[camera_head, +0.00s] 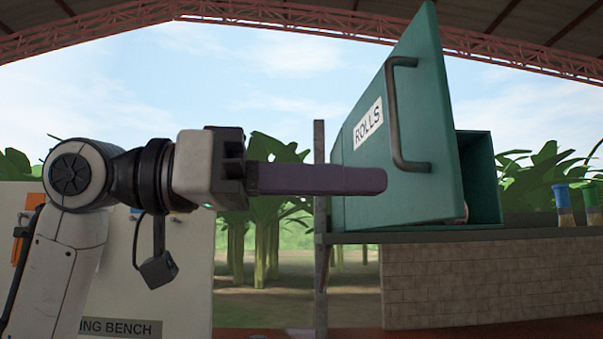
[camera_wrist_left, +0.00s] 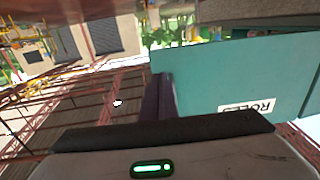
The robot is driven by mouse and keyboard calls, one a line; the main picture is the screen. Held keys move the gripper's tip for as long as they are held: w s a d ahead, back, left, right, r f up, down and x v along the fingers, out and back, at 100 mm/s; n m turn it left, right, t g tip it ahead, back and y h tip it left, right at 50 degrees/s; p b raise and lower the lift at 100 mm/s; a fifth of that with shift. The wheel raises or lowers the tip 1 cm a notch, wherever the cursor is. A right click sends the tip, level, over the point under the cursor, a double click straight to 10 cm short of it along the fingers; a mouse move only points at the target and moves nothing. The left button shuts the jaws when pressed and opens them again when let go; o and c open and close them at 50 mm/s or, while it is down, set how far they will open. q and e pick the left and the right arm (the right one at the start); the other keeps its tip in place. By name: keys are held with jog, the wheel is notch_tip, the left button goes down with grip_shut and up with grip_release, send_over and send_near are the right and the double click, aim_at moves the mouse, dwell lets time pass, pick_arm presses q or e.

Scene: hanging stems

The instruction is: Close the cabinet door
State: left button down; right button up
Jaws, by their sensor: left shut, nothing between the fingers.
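The teal cabinet door (camera_head: 425,120) stands open in the head view, with a dark curved handle (camera_head: 393,115) and a white label reading ROLLS (camera_head: 368,124). The teal cabinet body (camera_head: 480,175) shows behind it on a ledge. My left gripper (camera_head: 385,180) is shut and empty, its purple fingers level. The fingertips overlap the lower part of the door in the picture; I cannot tell whether they touch it. In the left wrist view the door (camera_wrist_left: 220,75) fills the right side beside the purple fingers (camera_wrist_left: 158,97). My right gripper is not in view.
The cabinet sits on a ledge (camera_head: 540,234) above a pale brick wall (camera_head: 470,285). A dark post (camera_head: 320,225) stands left of it. Bottles (camera_head: 563,203) stand at the far right. A white panel marked "ING BENCH" (camera_head: 175,280) is behind my left arm.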

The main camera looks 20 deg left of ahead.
aim_at(440, 183)
pick_arm(q)
jog(key=x, duration=0.6)
jog(key=shift+p, duration=0.3)
jog(key=shift+d, duration=0.1)
